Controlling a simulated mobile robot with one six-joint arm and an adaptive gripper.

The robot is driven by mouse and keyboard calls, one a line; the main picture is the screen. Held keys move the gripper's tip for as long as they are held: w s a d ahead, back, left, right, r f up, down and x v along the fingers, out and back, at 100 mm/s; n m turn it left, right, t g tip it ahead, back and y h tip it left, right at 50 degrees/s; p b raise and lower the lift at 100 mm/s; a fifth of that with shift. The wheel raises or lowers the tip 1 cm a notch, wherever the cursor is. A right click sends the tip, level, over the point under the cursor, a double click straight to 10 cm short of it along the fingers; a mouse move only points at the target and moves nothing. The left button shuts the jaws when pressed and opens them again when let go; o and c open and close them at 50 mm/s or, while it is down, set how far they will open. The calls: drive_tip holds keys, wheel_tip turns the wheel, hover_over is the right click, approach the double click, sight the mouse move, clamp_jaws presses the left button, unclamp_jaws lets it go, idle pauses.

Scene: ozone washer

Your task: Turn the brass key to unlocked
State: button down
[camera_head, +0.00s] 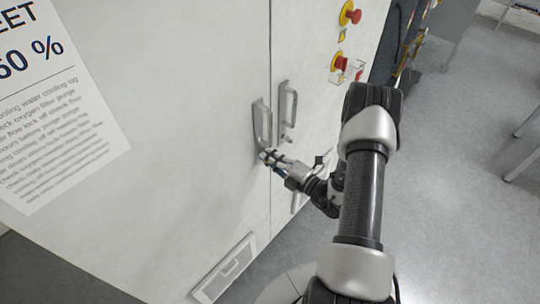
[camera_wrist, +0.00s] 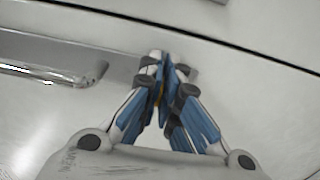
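My gripper (camera_head: 267,155) is at the white cabinet front, by the lower end of the left door handle. In the wrist view my gripper (camera_wrist: 163,65) has its blue-padded fingers drawn together at the tips. A small yellow-gold bit between the fingers looks like the brass key (camera_wrist: 160,94); most of it is hidden by them. I cannot see the key's angle or the lock marking. The head view does not show the key, as the fingers cover that spot.
Two upright handles, left (camera_head: 262,122) and right (camera_head: 288,103), flank the door seam. A small round fitting (camera_head: 288,139) sits below the right handle. Red emergency knobs (camera_head: 350,14) and a vent panel (camera_head: 224,268) are on the cabinet. Open floor (camera_head: 460,150) lies right.

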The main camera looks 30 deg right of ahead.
idle(0.3)
drive_tip(key=c, duration=2.3)
unclamp_jaws()
drive_tip(key=o, duration=0.5)
drive_tip(key=v, duration=1.2)
drive_tip(key=shift+r, duration=0.1)
